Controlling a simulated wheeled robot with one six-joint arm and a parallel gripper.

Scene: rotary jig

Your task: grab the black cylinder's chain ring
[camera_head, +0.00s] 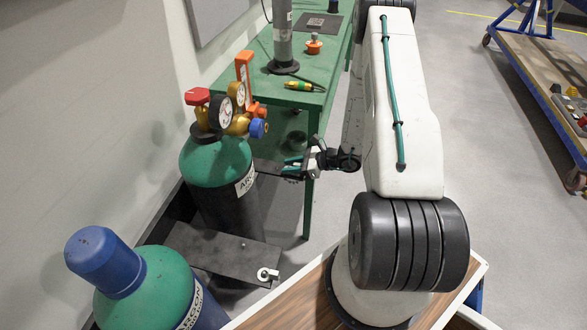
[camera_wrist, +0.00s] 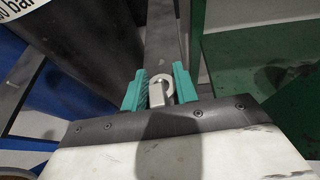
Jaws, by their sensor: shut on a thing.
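The black cylinder (camera_head: 225,205) has a green shoulder and stands at the left in the head view, with a gauge regulator on top. My gripper (camera_head: 291,171) is at its right side, beside the green table. In the wrist view the pale metal chain ring (camera_wrist: 161,88) sits between the two teal fingers of my gripper (camera_wrist: 159,92), which is shut on it. A dark strip (camera_wrist: 162,40) runs away behind the ring. The ring cannot be made out in the head view.
A green table (camera_head: 312,92) with a grey column and a screwdriver stands behind the gripper. A second cylinder (camera_head: 165,285) with a blue cap is at front left. A dark rack plate (camera_head: 225,252) with a metal fitting (camera_head: 267,274) lies between the cylinders. A blue-framed cart (camera_head: 545,70) is at far right.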

